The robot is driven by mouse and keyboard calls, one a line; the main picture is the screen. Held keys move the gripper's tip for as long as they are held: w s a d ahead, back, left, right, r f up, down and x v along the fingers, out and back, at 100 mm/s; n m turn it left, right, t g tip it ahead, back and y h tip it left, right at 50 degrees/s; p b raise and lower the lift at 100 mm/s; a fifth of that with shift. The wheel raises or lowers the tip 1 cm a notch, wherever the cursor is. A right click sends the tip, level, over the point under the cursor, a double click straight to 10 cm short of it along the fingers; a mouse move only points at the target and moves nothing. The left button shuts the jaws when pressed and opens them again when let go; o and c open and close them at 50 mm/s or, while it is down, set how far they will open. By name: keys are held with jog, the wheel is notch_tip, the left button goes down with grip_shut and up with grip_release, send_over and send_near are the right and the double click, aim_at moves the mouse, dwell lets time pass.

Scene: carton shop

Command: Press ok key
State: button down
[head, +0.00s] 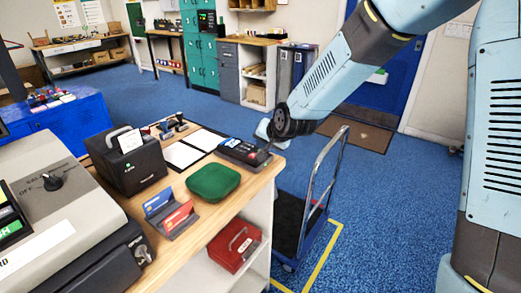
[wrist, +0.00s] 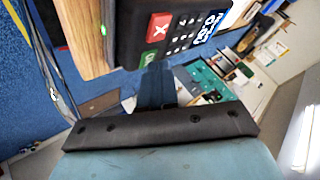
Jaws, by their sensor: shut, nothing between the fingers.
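A black card terminal (head: 240,150) lies at the right end of the wooden counter. In the wrist view the terminal (wrist: 127,50) shows a red X key (wrist: 158,27), dark number keys, a lit blue-white display (wrist: 209,30) and a green key (wrist: 147,59), which looks like the ok key. My gripper (head: 267,148) is at the terminal's right end, at the counter edge. In the wrist view my gripper (wrist: 156,72) is shut and empty, its tips just at the green key and partly covering it. I cannot tell whether they touch it.
On the counter (head: 205,222) stand a green pouch (head: 213,182), a card holder (head: 170,215), a black receipt printer (head: 128,162) and a clipboard (head: 183,154). A hand trolley (head: 300,215) stands on the blue floor beside the counter. A red cash box (head: 234,246) is on the shelf below.

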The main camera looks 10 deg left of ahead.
dwell(0.5)
jog(key=shift+r, duration=0.75)
jog(key=shift+r, duration=2.5)
